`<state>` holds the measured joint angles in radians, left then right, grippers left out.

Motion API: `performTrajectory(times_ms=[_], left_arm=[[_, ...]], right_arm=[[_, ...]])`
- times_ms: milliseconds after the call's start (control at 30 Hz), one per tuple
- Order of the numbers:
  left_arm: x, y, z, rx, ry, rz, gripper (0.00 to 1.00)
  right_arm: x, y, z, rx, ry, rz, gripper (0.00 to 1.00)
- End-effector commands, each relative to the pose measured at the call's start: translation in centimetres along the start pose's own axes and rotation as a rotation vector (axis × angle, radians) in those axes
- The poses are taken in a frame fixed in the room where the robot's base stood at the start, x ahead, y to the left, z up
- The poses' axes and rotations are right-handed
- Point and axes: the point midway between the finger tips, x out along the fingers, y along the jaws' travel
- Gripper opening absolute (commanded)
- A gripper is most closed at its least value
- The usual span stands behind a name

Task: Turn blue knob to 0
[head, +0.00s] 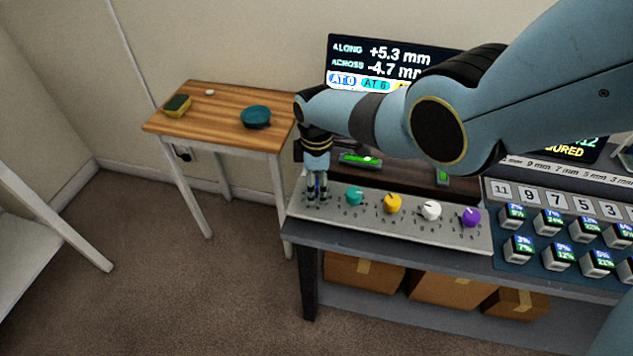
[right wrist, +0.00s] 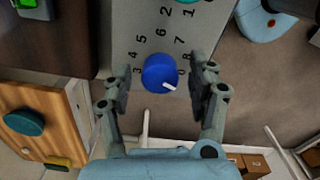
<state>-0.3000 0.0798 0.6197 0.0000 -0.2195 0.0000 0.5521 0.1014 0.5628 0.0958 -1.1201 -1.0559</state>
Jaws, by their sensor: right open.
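The blue knob (right wrist: 160,73) sits on the grey knob panel (right wrist: 205,28), with numbers printed around its dial. Its white pointer points to the lower right in the right wrist view; I cannot tell exactly which mark it meets. My right gripper (right wrist: 164,82) is open, one finger on each side of the knob, with visible gaps. In the head view the right gripper (head: 317,200) points down over the left end of the panel (head: 340,218) and hides the blue knob. The screen (head: 385,62) shows "AT 0" on a blue-and-white label. My left gripper is not in view.
Right of the gripper on the panel stand a teal knob (head: 355,196), a yellow knob (head: 392,203), a white knob (head: 431,210) and a purple knob (head: 470,217). Several small labelled cubes stand further right. A wooden side table (head: 220,105) is at the left.

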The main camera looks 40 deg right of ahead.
Motion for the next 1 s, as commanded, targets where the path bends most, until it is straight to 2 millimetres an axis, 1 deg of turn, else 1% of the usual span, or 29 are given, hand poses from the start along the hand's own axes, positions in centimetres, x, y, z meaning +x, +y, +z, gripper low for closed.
performTrajectory(times_ms=[133, 267, 367, 700, 800, 900, 1000], left_arm=[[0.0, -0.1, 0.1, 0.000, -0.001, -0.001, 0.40], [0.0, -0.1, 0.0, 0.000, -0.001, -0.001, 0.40], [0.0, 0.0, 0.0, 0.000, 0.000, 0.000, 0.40], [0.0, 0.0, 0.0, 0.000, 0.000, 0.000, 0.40], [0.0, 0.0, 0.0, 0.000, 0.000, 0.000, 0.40], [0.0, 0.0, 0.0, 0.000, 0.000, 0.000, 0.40], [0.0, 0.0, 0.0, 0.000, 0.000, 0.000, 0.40]], right_arm=[[-0.3, 0.1, 0.0, 0.000, 0.000, 0.001, 0.59], [-1.3, 0.1, 0.0, 0.000, 0.002, 0.003, 0.59], [-2.5, 0.1, 0.0, 0.000, 0.002, 0.003, 0.59], [-9.2, 0.1, 0.0, -0.001, 0.001, 0.003, 0.59], [-10.6, 0.1, 0.0, 0.000, 0.001, 0.002, 0.59], [-11.5, 0.0, 0.0, 0.000, 0.000, 0.001, 0.59], [-11.9, 0.0, 0.0, 0.000, -0.001, 0.000, 0.59]])
